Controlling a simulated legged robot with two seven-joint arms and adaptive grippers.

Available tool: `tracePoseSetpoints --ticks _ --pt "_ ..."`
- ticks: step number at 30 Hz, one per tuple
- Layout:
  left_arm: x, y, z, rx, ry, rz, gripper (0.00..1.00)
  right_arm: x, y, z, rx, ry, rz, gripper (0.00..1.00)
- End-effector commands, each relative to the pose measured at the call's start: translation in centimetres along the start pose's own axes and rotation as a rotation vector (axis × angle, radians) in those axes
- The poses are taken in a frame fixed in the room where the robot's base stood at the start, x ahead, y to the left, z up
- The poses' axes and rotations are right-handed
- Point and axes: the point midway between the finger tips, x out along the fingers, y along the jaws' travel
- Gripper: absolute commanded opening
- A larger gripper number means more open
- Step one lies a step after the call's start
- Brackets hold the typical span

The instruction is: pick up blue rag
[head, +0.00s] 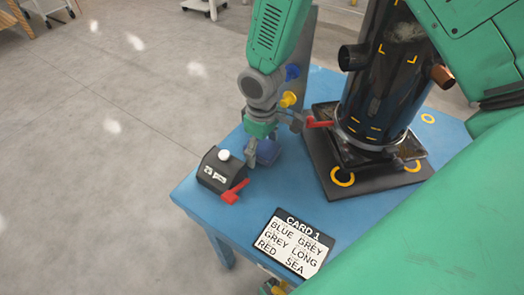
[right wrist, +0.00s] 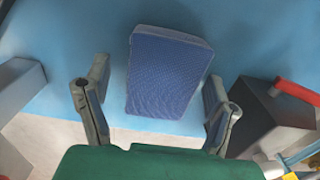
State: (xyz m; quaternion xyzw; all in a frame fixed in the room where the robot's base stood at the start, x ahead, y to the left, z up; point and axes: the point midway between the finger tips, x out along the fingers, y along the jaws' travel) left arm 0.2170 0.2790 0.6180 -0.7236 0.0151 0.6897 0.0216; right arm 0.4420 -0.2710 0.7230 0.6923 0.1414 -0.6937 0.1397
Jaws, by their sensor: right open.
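The blue rag (head: 268,152) is a dark blue, block-like pad on the light blue table, just behind a black box with a red lever. It shows whole in the right wrist view (right wrist: 168,72), with a woven texture. My right gripper (head: 271,138) is above the rag with its fingers spread. In the right wrist view its two fingers (right wrist: 154,84) stand on either side of the near part of the rag, with gaps showing; nothing is held. My left gripper does not show.
The black box (head: 214,172) with a white knob and red lever (head: 234,191) is close beside the gripper. A tall black cylinder (head: 380,90) on a dark base stands to the right. A card (head: 291,243) with words lies at the front edge.

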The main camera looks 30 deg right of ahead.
Motion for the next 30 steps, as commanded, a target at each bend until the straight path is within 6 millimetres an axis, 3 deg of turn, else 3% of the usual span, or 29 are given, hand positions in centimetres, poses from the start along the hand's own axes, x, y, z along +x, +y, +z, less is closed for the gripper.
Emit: tracePoseSetpoints --ticks 7,11,12,23,30 --pt "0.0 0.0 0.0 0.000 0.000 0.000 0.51 0.2 0.1 0.1 0.000 0.001 -0.001 0.78" --pt "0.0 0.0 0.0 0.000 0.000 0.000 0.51 0.2 0.2 0.1 0.000 0.001 -0.002 0.32" --pt "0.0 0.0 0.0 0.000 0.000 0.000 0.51 0.2 0.2 0.1 0.000 0.001 -0.002 0.28" --pt "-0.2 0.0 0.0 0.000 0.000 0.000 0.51 -0.4 0.2 0.0 0.000 0.000 -0.001 0.24" --pt "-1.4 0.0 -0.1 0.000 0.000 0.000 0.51 -4.9 0.2 0.0 0.001 0.004 0.000 0.24"
